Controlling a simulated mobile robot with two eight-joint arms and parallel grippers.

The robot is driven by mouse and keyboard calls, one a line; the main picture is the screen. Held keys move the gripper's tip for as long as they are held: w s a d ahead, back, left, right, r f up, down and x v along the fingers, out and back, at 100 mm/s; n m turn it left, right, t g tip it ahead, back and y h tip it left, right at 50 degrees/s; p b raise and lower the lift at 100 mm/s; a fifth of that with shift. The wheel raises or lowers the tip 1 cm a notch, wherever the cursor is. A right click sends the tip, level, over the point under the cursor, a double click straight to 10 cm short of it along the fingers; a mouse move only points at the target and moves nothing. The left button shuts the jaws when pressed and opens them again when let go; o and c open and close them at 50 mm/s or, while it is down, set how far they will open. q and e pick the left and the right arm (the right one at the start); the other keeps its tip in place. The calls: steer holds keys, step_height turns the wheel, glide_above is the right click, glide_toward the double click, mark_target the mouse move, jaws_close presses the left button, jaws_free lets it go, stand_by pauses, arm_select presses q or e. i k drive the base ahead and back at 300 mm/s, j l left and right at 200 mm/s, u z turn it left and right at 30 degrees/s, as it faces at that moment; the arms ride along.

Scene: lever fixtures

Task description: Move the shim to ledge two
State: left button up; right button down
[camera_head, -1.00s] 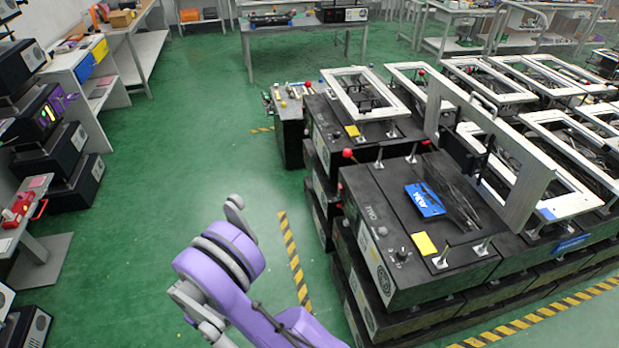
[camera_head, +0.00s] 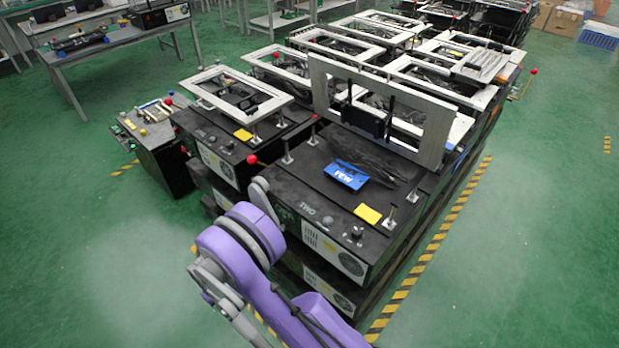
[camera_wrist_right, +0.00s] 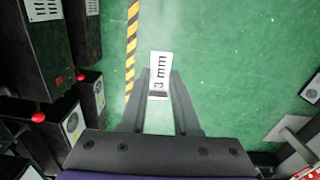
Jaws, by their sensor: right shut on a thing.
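The shim (camera_wrist_right: 161,66) is a small white plate marked "3 mm" in the right wrist view. My right gripper (camera_wrist_right: 158,88) is shut on it, with a finger on each side and the shim sticking out past the fingertips. Green floor lies below it. Ledge two appears to be the black box marked TWO (camera_head: 345,222) in the head view, near the middle, with a blue block and a yellow pad on top. A purple arm of mine reaches up in front of its left side. The shim and right gripper cannot be made out in the head view. My left gripper is not in view.
An upright grey frame (camera_head: 436,125) stands on the TWO box. More black boxes with white frames (camera_head: 215,92) stand behind. Open green floor lies left and right, with yellow-black tape (camera_head: 420,272) along the right side.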

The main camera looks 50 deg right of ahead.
mark_target(281, 183)
steer(key=i+z, duration=0.25)
steer(key=z, duration=0.15)
steer(key=i+j+z, duration=0.1)
steer(key=i+z, duration=0.15)
steer(key=z, duration=0.15)
steer(key=i+j+z, duration=0.15)
steer(key=z, duration=0.25)
steer(key=i, duration=0.05)
